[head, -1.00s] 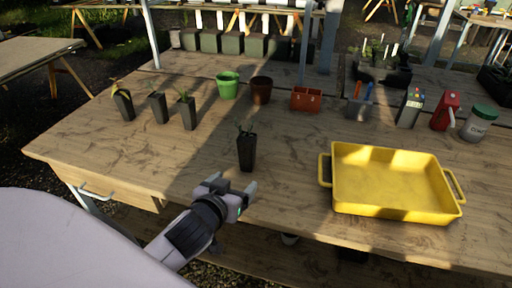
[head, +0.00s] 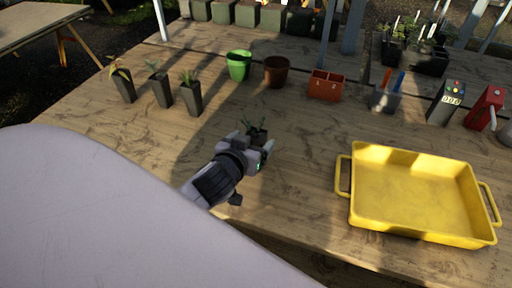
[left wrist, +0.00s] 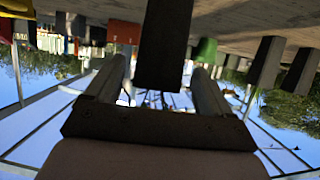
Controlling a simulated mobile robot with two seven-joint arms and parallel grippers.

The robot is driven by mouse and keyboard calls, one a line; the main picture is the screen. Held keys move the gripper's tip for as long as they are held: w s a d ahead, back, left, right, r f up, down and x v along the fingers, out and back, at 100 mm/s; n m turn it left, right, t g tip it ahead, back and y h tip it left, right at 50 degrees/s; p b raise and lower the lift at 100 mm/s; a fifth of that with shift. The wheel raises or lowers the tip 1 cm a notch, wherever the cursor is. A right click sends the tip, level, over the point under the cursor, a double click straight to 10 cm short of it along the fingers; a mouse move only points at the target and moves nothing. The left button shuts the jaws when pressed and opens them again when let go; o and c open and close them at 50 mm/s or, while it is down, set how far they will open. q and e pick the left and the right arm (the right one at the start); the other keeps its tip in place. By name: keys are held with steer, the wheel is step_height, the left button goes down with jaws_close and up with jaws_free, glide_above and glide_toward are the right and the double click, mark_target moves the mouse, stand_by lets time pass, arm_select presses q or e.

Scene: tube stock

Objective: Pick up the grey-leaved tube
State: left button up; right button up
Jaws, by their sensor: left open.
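A dark square tube with a small plant (head: 257,131) stands alone on the table, mostly hidden behind my left gripper (head: 256,142). Its leaf colour is hard to make out. The left gripper is open, with its fingers on either side of this tube. In the left wrist view, which is upside down, the dark tube (left wrist: 165,45) shows between the two spread fingers, with gaps on both sides. Three more dark tubes stand at the left: one with yellowish leaves (head: 123,84), one with grey-green leaves (head: 160,88) and one with green leaves (head: 191,97). My right gripper is not in view.
A yellow tray (head: 415,195) lies at the right. Behind stand a green pot (head: 238,66), a brown pot (head: 277,73), a terracotta container (head: 325,86), a holder with pens (head: 385,98) and a red can (head: 484,108). The table between tray and gripper is clear.

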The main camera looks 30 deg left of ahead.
arm_select(q)
steer(key=shift+x, duration=2.15)
steer(key=shift+w+d+r, duration=0.1)
steer(key=shift+r, duration=0.05)
steer(key=shift+c, duration=0.4)
steer(key=c, duration=1.1)
steer(key=shift+r, duration=0.15)
